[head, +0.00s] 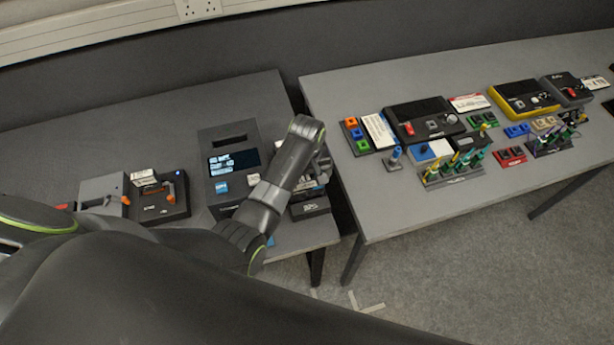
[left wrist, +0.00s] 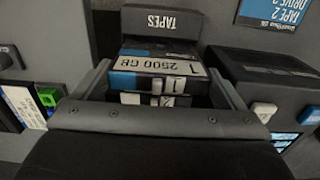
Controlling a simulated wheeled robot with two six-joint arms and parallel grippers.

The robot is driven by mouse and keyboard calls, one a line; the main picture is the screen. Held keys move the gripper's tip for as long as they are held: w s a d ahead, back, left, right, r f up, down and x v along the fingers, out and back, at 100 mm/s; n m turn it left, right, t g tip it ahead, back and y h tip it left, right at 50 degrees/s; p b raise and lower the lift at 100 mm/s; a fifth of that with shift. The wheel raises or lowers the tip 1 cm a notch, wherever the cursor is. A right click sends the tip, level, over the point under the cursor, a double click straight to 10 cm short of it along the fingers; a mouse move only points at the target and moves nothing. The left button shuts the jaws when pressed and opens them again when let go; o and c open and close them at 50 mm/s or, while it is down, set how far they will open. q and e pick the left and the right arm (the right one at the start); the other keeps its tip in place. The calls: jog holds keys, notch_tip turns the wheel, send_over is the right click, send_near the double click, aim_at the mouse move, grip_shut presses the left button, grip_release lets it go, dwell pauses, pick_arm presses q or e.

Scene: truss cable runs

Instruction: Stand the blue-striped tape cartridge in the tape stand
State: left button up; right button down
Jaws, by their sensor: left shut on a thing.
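My left gripper (head: 319,172) is at the right end of the left table, over the dark tape stand (head: 311,208). In the left wrist view its two fingers (left wrist: 160,72) are shut on the tape cartridge (left wrist: 160,67), with a blue stripe and a white label reading 2500 GB. The stand, lettered TAPES (left wrist: 160,22), lies just beyond the cartridge in that view. A second white label band with blue shows below the first. I cannot tell whether it belongs to the same cartridge. The cartridge's lower end and its seating in the stand are hidden. My right gripper is out of view.
A dark machine with a lit screen (head: 234,163) stands left of my gripper. A black device (head: 160,197) and a grey one (head: 102,194) sit farther left. A gap separates the right table (head: 350,205), which carries several devices and coloured blocks.

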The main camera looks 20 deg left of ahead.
aim_at(307, 185)
pick_arm(q)
jog(key=shift+f+b, duration=0.3)
jog(key=shift+f, duration=1.35)
dwell(1.1)
jog(key=o, duration=1.1)
jog(key=shift+r+p, duration=0.35)
jog(key=shift+r, duration=3.4)
